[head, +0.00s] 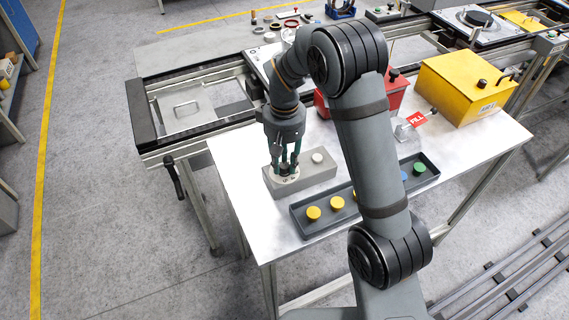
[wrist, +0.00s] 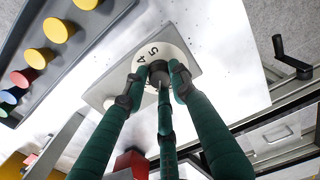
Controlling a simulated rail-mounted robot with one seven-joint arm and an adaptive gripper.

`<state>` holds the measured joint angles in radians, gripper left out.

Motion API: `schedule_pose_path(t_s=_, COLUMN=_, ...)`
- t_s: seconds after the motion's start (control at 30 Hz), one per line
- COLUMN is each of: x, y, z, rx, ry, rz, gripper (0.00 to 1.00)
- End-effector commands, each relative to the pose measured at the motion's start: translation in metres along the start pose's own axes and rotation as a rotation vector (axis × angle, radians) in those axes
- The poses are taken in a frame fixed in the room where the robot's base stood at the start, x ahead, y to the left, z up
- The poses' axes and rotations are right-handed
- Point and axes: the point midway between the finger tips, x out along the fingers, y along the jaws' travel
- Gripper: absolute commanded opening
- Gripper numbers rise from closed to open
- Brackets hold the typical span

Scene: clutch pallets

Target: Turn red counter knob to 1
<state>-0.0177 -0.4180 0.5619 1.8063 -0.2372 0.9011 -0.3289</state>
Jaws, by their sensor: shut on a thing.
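A grey counter block (head: 325,171) lies on the white table in the head view, with a white numbered dial (wrist: 172,42) showing 4 and 5 in the wrist view. My gripper (head: 285,172) points down over the dial at the block's left end. Its green fingers close around a dark knob (wrist: 159,68) at the dial's middle. The knob is mostly hidden by the fingertips, and I cannot see any red on it. The pointer and the other numbers are hidden too. A white round piece (head: 317,156) stands on the block's right part.
A dark tray (head: 335,224) with yellow, blue and green round pieces lies in front of the block. A red box (head: 391,98), a yellow box (head: 462,88) and a red "FILL" sign (head: 418,118) stand behind. The table's left side is clear.

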Motion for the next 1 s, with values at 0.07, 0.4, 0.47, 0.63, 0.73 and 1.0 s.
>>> schedule_pose_path(t_s=0.07, x=0.0004, y=-0.0001, z=-0.0002, rx=0.012, ry=0.001, rz=0.0, gripper=0.0)
schedule_pose_path(t_s=0.4, x=-0.0003, y=0.0, z=-0.0001, rx=0.023, ry=0.0, rz=0.0, gripper=0.0)
schedule_pose_path(t_s=0.47, x=-0.0003, y=0.0, z=-0.0001, rx=0.022, ry=0.0, rz=0.0, gripper=0.0)
schedule_pose_path(t_s=0.63, x=-0.0003, y=0.0, z=-0.0001, rx=0.022, ry=0.0, rz=0.0, gripper=0.33)
schedule_pose_path(t_s=0.73, x=-0.0002, y=0.0, z=-0.0001, rx=0.021, ry=0.0, rz=0.0, gripper=0.39)
schedule_pose_path(t_s=1.0, x=-0.0001, y=0.0, z=0.0, rx=0.021, ry=0.0, rz=0.0, gripper=0.45)
